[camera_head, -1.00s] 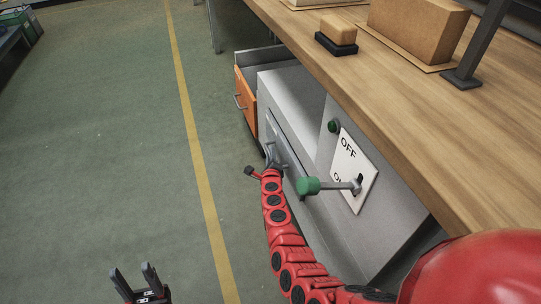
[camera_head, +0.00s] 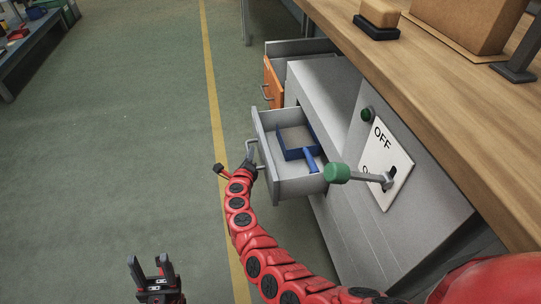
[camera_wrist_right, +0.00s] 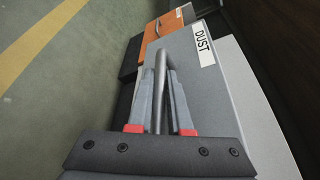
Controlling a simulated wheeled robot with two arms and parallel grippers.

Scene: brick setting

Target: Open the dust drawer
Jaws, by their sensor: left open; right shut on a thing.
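The dust drawer (camera_head: 292,188) is a grey drawer, pulled out from the grey cabinet below the bench in the head view. A blue dustpan-like item (camera_head: 297,143) with a blue handle lies inside it. In the right wrist view the drawer front carries a DUST label (camera_wrist_right: 203,45). My right gripper (camera_wrist_right: 160,88) is shut on the drawer's metal handle (camera_wrist_right: 160,75), which runs between its fingers. In the head view my right gripper (camera_head: 248,165) is at the drawer front. My left gripper (camera_head: 151,268) is open and empty above the floor at the bottom.
An orange drawer (camera_head: 272,85) stands partly out beyond the dust drawer. A green-knobbed lever (camera_head: 338,173) sticks out from an OFF-labelled panel (camera_head: 392,165) close to the drawer. The wooden bench top (camera_head: 440,110) overhangs at right.

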